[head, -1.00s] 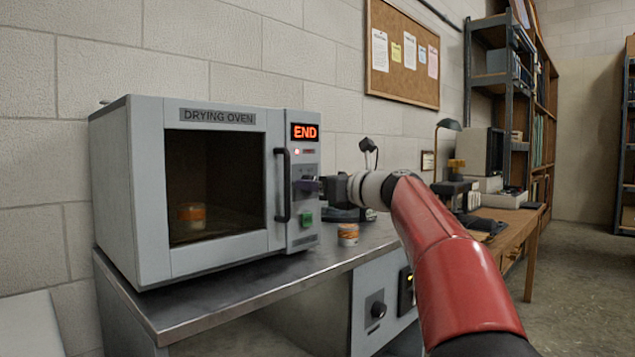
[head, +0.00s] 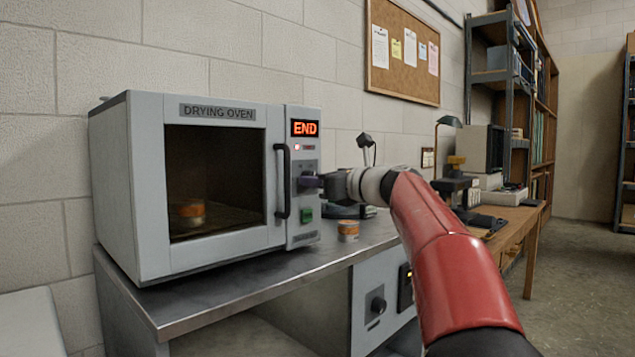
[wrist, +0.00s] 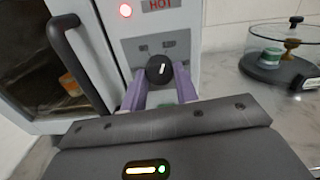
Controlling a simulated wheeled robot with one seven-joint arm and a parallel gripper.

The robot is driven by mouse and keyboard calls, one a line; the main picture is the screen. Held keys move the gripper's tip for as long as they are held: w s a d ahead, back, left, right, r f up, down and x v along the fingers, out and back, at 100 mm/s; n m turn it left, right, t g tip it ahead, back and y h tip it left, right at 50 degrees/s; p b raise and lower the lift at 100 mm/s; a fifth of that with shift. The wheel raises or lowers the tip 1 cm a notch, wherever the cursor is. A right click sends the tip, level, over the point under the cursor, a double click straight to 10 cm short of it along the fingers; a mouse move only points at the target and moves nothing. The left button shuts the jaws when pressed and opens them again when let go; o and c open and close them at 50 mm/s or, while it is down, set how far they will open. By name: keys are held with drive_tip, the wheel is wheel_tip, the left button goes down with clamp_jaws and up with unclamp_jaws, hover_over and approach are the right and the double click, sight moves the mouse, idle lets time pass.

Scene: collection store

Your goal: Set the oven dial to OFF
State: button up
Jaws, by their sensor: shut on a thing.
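The drying oven (head: 150,200) stands on a metal bench, with its door shut and its display (head: 304,129) reading END. Its dial (wrist: 159,69) is a round black knob on the control panel, with a white mark that leans slightly right of upright in the wrist view. The labels around it are too blurred to read. My gripper (wrist: 160,82) has its two purple fingers on either side of the dial, shut on it. In the head view my gripper (head: 313,182) reaches the panel from the right and hides the dial.
A red light (wrist: 125,10) glows beside a HOT label. The black door handle (head: 282,184) stands out left of the dial, and a green button (head: 306,214) sits below it.

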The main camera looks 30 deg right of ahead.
drive_tip(key=n+b, duration=0.6)
drive_tip(key=n, duration=1.7)
drive_tip(key=shift+b, duration=0.3)
idle(0.3)
drive_tip(key=o, duration=1)
drive_tip(key=shift+r, duration=0.1)
drive_tip(key=shift+c, duration=0.2)
drive_tip(key=b+v, duration=0.2)
drive_tip(key=v, duration=0.5)
drive_tip(key=shift+s+d, duration=0.2)
drive_tip(key=shift+s, duration=0.15)
